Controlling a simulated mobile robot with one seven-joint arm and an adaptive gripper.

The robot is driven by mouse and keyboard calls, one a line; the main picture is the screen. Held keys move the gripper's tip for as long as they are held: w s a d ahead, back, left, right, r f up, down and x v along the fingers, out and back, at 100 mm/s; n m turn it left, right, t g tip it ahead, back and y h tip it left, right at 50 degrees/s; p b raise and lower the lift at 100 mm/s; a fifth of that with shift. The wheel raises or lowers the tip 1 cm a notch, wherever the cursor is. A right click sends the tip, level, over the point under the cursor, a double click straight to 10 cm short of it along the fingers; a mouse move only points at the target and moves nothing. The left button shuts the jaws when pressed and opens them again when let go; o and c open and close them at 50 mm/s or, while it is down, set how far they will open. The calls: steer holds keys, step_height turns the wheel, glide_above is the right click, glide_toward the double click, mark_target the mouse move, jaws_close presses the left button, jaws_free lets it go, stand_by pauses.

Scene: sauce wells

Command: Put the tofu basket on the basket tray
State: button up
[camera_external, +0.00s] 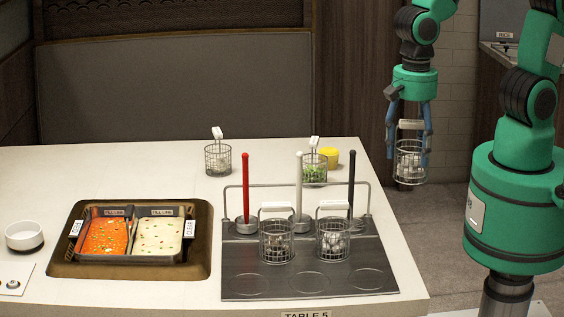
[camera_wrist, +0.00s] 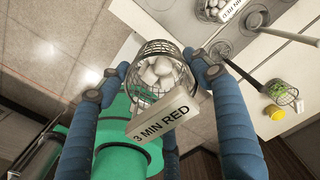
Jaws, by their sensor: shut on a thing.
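My gripper (camera_external: 410,138) is shut on a wire basket (camera_external: 408,172) of white pieces, held in the air beyond the table's right edge. Blue fingers flank the basket. In the wrist view the held basket (camera_wrist: 158,75) carries a tag (camera_wrist: 162,118) reading "3 MIN RED". The pieces look like tofu or balls; I cannot tell which. The dark basket tray (camera_external: 310,284) lies at the table's front right, with round marks along its front. Two wire baskets stand on it: a left one (camera_external: 276,243) with darker contents and a right one (camera_external: 333,241) with white pieces.
Red (camera_external: 246,185), white (camera_external: 299,185) and dark (camera_external: 351,180) handles rise behind the tray, with a metal rail. Behind stand a white-filled basket (camera_external: 218,160), a greens basket (camera_external: 313,168) and a yellow cup (camera_external: 329,158). A two-part sauce pot (camera_external: 130,257) is left.

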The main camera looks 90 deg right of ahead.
steer(key=s+a+n, duration=0.1)
steer(key=s+a, duration=0.1)
steer(key=s, duration=0.3)
step_height(320, 180, down, 16)
steer(key=shift+d+n, duration=0.2)
steer(key=shift+n, duration=0.1)
steer(key=shift+w+f, duration=0.1)
steer(key=shift+w, duration=0.05)
steer(key=w+a+b, duration=0.1)
steer(key=w+a, duration=0.2)
steer(key=w, duration=0.4)
steer(key=w+a+f+b, duration=0.1)
steer(key=w+a, duration=0.2)
steer(key=w, duration=0.4)
steer(key=shift+w+a+f+b, duration=0.15)
steer(key=shift+w+f+b, duration=0.1)
steer(key=shift+b, duration=0.15)
steer(key=shift+f+b, duration=0.65)
steer(key=shift+f, duration=1.1)
steer(key=shift+f, duration=0.15)
steer(key=o, duration=1.4)
